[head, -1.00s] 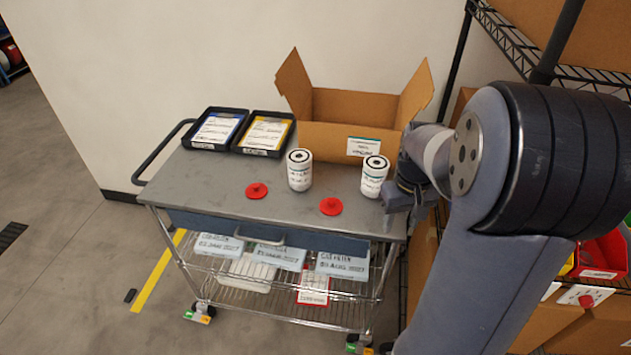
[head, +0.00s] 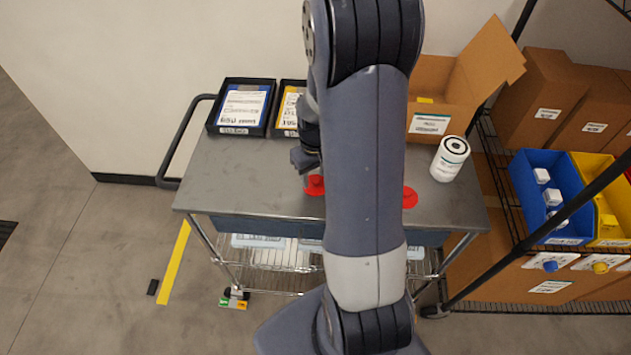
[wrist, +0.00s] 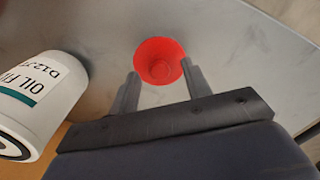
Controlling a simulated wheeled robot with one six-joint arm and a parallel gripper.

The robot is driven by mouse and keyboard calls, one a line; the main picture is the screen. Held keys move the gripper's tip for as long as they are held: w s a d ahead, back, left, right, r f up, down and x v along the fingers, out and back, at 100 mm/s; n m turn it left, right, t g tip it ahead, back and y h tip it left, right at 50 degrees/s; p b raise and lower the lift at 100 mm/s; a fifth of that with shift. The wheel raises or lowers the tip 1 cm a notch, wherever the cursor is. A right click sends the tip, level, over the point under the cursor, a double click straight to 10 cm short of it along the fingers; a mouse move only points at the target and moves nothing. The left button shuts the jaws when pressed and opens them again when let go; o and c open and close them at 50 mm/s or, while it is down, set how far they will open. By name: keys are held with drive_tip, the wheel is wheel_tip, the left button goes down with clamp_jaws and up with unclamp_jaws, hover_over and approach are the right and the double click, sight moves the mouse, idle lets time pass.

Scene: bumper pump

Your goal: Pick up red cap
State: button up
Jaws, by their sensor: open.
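A flat round red cap (head: 315,186) lies on the grey cart top, partly covered by my gripper and arm in the head view. In the wrist view this red cap (wrist: 160,58) sits at the fingertips, its edge overlapped by the right finger. My gripper (wrist: 160,70) is open, one finger on each side of the cap's near part; I cannot tell whether they touch it. In the head view my gripper (head: 309,172) hangs over the cap. A second red cap (head: 409,198) lies further right, partly behind my arm.
A white oil filter (wrist: 38,95) stands close left of my gripper in the wrist view. Another white filter (head: 449,160) stands at the cart's right. Black trays (head: 214,118) and an open cardboard box (head: 428,87) stand at the back. The cart's left front is clear.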

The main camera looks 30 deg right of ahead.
drive_tip(key=shift+f, duration=0.5)
drive_tip(key=shift+c, duration=0.5)
clamp_jaws()
